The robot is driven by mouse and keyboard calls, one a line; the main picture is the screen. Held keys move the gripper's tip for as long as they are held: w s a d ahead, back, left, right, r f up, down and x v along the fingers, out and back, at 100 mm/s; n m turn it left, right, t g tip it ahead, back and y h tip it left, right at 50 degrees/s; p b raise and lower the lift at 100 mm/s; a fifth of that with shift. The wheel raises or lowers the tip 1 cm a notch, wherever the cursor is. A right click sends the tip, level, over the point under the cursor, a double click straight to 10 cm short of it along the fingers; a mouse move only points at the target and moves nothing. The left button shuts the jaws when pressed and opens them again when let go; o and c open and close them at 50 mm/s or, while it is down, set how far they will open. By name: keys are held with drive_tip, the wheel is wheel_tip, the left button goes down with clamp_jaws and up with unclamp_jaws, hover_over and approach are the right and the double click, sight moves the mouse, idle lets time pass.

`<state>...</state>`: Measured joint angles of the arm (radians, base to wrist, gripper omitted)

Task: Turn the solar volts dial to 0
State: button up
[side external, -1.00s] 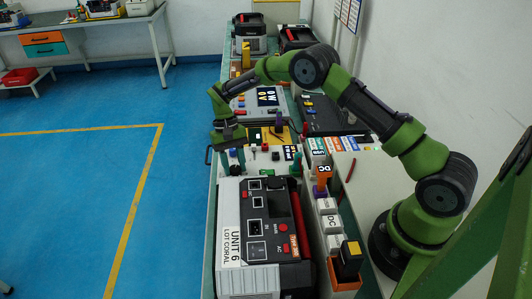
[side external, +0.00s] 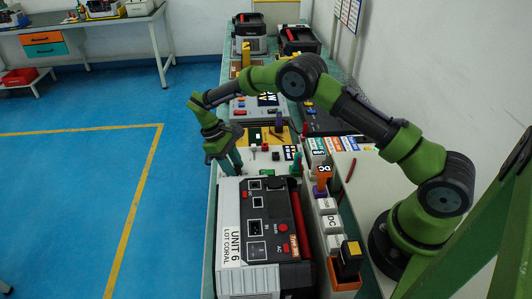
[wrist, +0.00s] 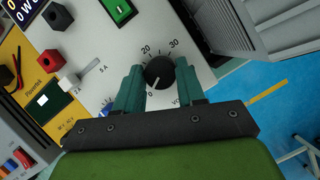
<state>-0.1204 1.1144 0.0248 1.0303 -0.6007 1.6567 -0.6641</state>
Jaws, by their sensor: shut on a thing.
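The black round dial (wrist: 159,73) with a white pointer mark sits on the pale panel in the wrist view. Printed 20 and 30 are above it, and a 0 is just below it. The white mark points down and left, near the 0. Part of the scale and its label are hidden by my fingers. My gripper (wrist: 159,82) has its teal fingers on both sides of the knob and is shut on it. In the side external view, my gripper (side external: 227,167) is down at the panel's left edge, and the dial is hidden behind it.
A grey louvred case (wrist: 260,35) stands close by. The Unit 6 box (side external: 262,240) is on the near bench. Blue floor lies left.

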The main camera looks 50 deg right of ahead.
drive_tip(key=shift+n, duration=0.5)
drive_tip(key=o, duration=1)
drive_tip(key=v, duration=1.2)
drive_tip(key=shift+a, duration=0.3)
